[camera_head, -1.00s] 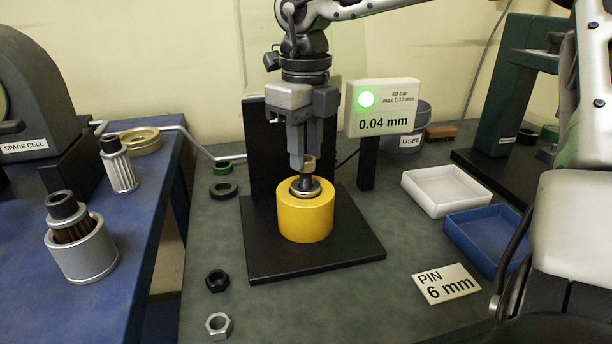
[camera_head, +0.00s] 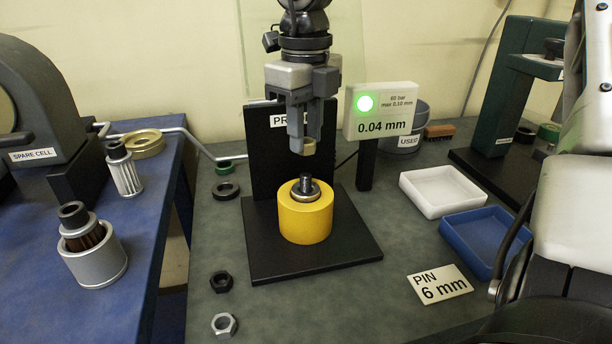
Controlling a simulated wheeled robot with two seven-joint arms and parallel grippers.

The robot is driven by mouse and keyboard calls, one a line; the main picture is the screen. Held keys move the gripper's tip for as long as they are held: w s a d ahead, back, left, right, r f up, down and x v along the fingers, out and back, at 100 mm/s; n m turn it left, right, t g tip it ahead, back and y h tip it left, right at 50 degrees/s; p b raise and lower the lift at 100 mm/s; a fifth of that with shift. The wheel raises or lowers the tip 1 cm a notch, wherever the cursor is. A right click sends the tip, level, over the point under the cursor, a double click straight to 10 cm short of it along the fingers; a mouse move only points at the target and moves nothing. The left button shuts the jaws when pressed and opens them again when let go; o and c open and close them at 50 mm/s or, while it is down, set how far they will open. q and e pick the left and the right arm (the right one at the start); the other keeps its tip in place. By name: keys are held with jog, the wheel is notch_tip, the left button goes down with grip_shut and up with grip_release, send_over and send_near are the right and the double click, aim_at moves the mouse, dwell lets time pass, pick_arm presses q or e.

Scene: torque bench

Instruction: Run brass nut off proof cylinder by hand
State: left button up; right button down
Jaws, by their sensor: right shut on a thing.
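The yellow proof cylinder (camera_head: 304,220) stands upright on a black base plate (camera_head: 262,262), with a dark threaded stud (camera_head: 306,184) sticking up from a metal ring at its top. My right gripper (camera_head: 304,146) points straight down above it. It is shut on the brass nut (camera_head: 309,148), which shows small and partly hidden between the fingertips. A clear gap separates the nut from the top of the stud. My left gripper is not in view.
A black upright stands behind the cylinder. A gauge display (camera_head: 382,112) reads 0.04 mm with a green light. A white tray (camera_head: 444,208) and blue tray (camera_head: 462,246) lie to the right. A black nut (camera_head: 221,282) and a silver nut (camera_head: 224,325) lie front left.

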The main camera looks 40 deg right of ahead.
notch_tip(320, 180, up, 3)
jog(key=shift+f+p, duration=0.1)
jog(key=shift+p, duration=0.85)
